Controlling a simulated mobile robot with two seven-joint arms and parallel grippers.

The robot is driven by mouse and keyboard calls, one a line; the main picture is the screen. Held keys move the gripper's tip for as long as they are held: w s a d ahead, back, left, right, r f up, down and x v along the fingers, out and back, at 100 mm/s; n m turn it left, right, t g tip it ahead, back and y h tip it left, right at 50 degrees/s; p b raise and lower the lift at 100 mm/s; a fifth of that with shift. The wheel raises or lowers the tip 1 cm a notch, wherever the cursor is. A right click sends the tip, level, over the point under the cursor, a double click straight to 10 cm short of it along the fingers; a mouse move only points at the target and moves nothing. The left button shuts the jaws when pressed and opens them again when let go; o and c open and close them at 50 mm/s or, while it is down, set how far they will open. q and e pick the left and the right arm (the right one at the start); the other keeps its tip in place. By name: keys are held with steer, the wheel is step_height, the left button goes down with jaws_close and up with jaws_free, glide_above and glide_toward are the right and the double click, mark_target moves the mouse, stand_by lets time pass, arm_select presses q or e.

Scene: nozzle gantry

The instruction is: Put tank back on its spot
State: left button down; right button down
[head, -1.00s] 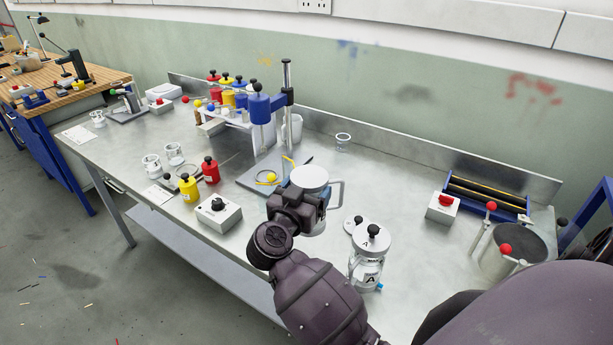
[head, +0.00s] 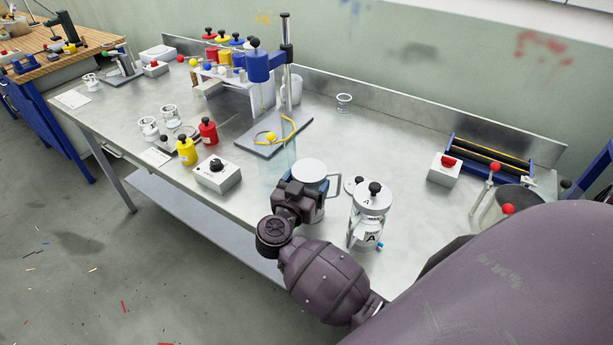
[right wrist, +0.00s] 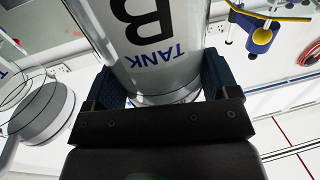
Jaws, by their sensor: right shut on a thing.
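My right gripper (head: 303,200) is shut around tank B (head: 322,188), a pale cylinder with a white lid and a side handle. In the right wrist view tank B (right wrist: 150,45) sits between the blue finger pads, its label upside down. Tank A (head: 366,228), with a white lid and black knob, stands on the bench to its right. The gantry (head: 285,70), with its blue head over a dark base plate, stands behind and to the left. I cannot tell whether tank B touches the bench. My left gripper is not in view.
A grey box with a black knob (head: 217,174) and the red and yellow bottles (head: 208,131) stand left of tank B. A red-button box (head: 444,169) and a roller tray (head: 488,160) are at the right. The metal bench (head: 400,140) is clear behind tank A.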

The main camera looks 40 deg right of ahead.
stand_by(0.4)
jaws_free()
steer(key=v, duration=1.2)
stand_by(0.3)
